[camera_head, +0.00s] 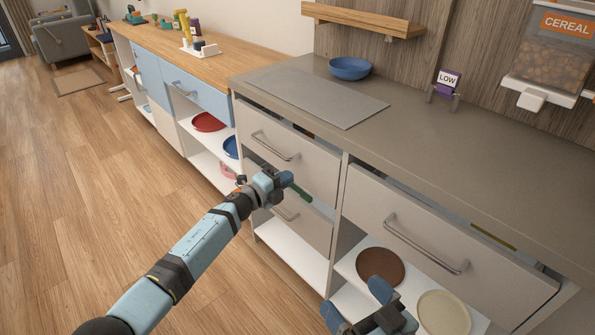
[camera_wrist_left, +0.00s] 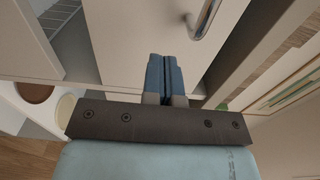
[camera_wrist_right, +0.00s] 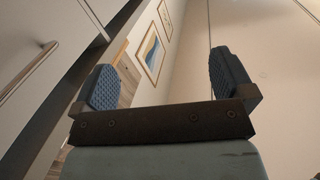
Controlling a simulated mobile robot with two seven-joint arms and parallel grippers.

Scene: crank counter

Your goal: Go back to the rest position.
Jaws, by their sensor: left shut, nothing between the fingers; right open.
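My right gripper (camera_head: 357,303) is low at the bottom of the head view, in front of the open shelf under the right drawer. In the right wrist view its two blue fingers (camera_wrist_right: 168,78) are wide apart and empty.
The right drawer (camera_head: 420,235) and upper left drawer (camera_head: 275,140) stand slightly out from the counter (camera_head: 440,120). A brown plate (camera_head: 380,266) and a cream plate (camera_head: 444,312) lie on the shelf. A blue bowl (camera_head: 350,68) sits on top. The wooden floor (camera_head: 100,200) at left is clear.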

